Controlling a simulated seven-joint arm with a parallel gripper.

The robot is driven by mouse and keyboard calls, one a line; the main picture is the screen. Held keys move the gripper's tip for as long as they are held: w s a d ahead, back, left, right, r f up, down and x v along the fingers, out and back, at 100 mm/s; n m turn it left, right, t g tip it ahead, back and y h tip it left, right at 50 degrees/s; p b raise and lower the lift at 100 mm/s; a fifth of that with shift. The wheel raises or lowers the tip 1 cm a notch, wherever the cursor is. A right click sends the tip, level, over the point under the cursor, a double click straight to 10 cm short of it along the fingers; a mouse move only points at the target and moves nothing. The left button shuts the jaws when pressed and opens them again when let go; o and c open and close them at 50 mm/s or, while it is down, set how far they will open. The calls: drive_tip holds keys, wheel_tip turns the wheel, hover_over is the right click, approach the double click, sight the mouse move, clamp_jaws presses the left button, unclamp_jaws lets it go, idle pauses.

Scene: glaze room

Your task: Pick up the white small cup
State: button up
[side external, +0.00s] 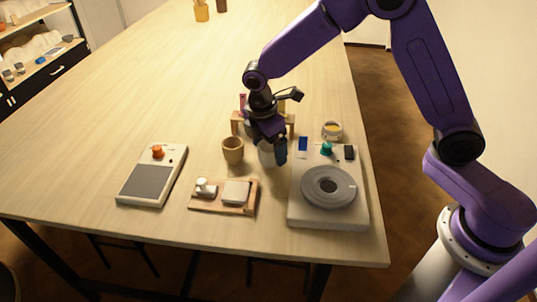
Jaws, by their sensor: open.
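The white small cup (266,157) stands on the wooden table, partly hidden by my gripper. My gripper (268,150) points down over the cup, with its dark blue finger at the cup's right side. The jaws are open. The other finger is hard to make out, and I cannot tell whether either finger touches the cup.
A tan cup (233,149) stands close on the left. A wooden board (224,208) with white items lies in front. A wheel unit (327,217) stands at right, with a yellow-filled bowl (332,131) behind. A scale-like device (150,184) lies left. A small wooden rack (236,121) stands behind my gripper.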

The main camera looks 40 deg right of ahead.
wheel_tip(320, 180, down, 2)
drive_tip(key=shift+d, duration=0.15)
drive_tip(key=c, duration=1.2)
drive_tip(key=shift+r, duration=0.15)
